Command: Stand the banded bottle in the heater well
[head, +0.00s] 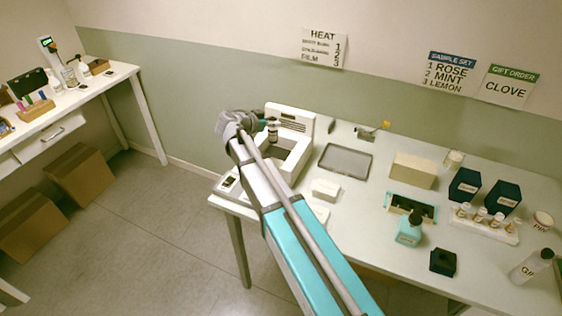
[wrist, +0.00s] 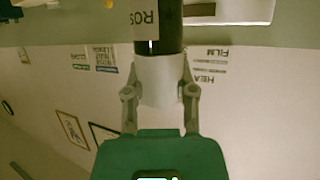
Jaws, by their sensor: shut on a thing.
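My gripper (head: 262,123) is over the heater (head: 290,115), a white unit at the back left of the bench with a raised rear panel and a recessed front part. In the wrist view my gripper (wrist: 160,78) is shut on a bottle (wrist: 173,35), with a finger on each side of its white part. The bottle is dark beyond that, with a white label whose visible letters read "ROS". In the head view the bottle (head: 273,133) hangs roughly upright over the recess. I cannot tell whether its base touches anything; the well opening itself is not clear.
A grey tray (head: 345,159) lies right of the heater. My arm covers the bench's front left.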

